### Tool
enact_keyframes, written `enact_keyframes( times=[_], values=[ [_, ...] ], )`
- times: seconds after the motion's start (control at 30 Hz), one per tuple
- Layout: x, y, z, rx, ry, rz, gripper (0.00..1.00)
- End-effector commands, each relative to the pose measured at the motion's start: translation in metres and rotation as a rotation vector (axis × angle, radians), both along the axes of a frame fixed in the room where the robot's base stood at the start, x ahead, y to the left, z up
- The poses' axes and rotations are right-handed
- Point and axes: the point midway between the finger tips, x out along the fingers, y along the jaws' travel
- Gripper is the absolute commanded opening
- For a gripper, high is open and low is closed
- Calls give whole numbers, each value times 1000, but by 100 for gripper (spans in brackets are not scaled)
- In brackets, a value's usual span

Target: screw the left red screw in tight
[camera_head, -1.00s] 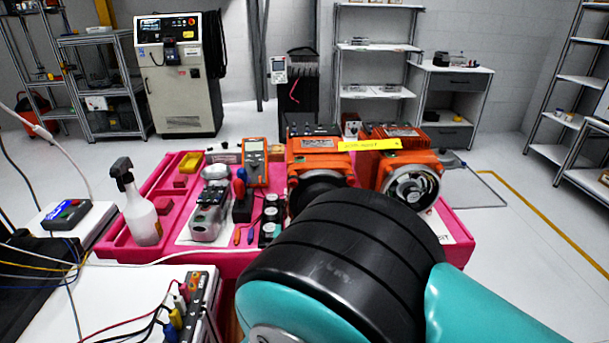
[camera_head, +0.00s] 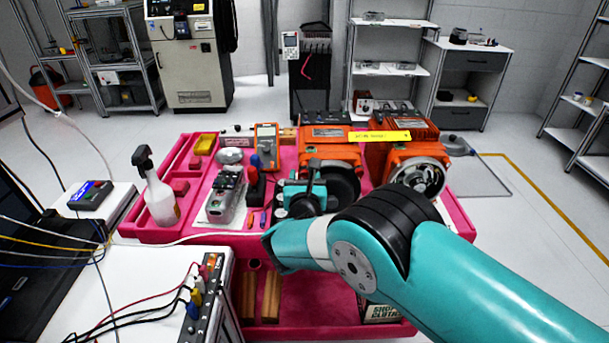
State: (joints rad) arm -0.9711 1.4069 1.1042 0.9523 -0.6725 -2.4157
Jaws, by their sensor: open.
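Two orange servo motors stand side by side on the pink cart: the left motor (camera_head: 330,146) and the right motor (camera_head: 391,160). The right one turns an open round silver-and-black end (camera_head: 421,178) to me; the left one has a dark round end, partly behind my arm. I cannot make out the left red screw; it is too small or hidden. My teal arm reaches in from the lower right and bends left. Its far end with my gripper (camera_head: 312,190) is in front of the left motor, small and dark. The jaws are open; nothing held can be made out.
On the cart are a spray bottle (camera_head: 160,193), an orange multimeter (camera_head: 267,146), a grey device (camera_head: 226,194) and a yellow box (camera_head: 205,143). A white bench with cables (camera_head: 150,285) is at the lower left.

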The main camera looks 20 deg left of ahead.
Motion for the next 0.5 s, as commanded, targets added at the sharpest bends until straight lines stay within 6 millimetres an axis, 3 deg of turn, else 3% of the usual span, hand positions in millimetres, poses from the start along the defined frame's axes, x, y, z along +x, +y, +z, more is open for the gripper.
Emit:
enact_keyframes(
  times=[0.3,0.5],
  values=[
    [2,1,0,-1,1,1,46],
    [1,1,0,0,1,1,0]
  ],
)
